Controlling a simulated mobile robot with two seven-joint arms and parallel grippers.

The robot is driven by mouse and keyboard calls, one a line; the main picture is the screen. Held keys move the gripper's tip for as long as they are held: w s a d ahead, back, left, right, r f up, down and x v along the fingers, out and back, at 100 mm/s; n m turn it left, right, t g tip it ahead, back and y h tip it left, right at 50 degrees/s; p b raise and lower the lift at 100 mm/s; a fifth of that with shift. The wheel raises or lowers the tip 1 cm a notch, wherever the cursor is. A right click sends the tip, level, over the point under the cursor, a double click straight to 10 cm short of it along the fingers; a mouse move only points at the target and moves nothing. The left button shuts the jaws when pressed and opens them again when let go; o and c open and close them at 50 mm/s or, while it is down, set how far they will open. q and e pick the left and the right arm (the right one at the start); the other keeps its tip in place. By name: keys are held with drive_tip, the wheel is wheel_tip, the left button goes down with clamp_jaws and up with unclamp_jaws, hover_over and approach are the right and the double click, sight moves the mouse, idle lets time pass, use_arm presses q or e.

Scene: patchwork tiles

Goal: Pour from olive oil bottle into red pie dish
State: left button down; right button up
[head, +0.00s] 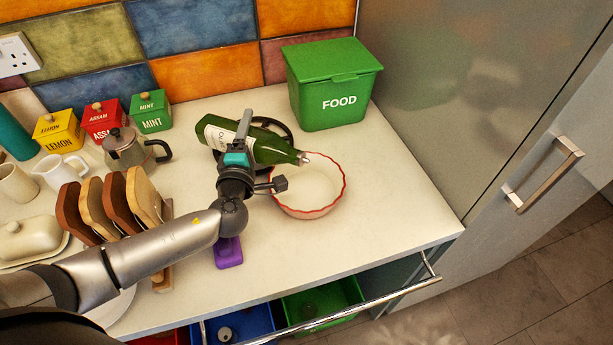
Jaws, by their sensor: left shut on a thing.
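The olive oil bottle (268,148) is dark green with a pale label. It is tilted nearly flat, its neck pointing right and slightly down. My left gripper (243,130) is shut on the bottle's body and partly hides it. The red pie dish (307,213) has a red wavy rim and a pale inside, and stands on the counter below and right of the bottle. The bottle's spout is above the dish's back rim. I cannot make out any liquid stream. My right gripper is not in view.
A green food bin (331,88) stands behind the dish. A moka pot (130,150), tea tins (103,120) and a rack of boards (120,203) crowd the left. A purple object (229,253) lies under my arm. An open drawer (320,303) juts out in front. The counter right of the dish is clear.

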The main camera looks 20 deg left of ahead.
use_arm(q)
drive_tip(key=shift+r+m+t+p, duration=0.3)
drive_tip(key=shift+r+m+p, duration=0.2)
drive_tip(key=shift+m, duration=0.1)
idle(1.8)
